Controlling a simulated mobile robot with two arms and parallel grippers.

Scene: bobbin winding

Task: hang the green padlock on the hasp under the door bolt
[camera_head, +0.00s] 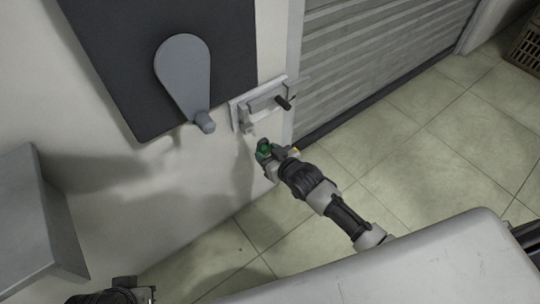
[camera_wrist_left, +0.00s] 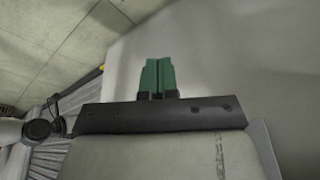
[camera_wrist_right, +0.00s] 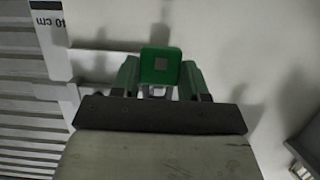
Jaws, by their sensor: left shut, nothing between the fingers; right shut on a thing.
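The green padlock (camera_wrist_right: 160,66) is between the green fingers of my right gripper (camera_wrist_right: 161,82) in the right wrist view. In the head view my right gripper (camera_head: 268,155) is shut on the padlock, below the door bolt and apart from it. The grey door bolt (camera_head: 268,100), with a dark handle, is mounted on the wall beside the shutter. The small hasp (camera_head: 248,128) shows at the lower left of the bolt plate. The padlock's shackle is not clear. My left gripper (camera_wrist_left: 158,78) is shut and empty; its green fingertips are together in the left wrist view.
A dark panel with a grey lever (camera_head: 184,72) is left of the bolt. A ribbed shutter (camera_head: 375,50) is to the right. A grey box-like ledge (camera_head: 38,225) juts out at the lower left. The tiled floor (camera_head: 425,150) is mostly clear; a crate (camera_head: 527,45) stands at the far right.

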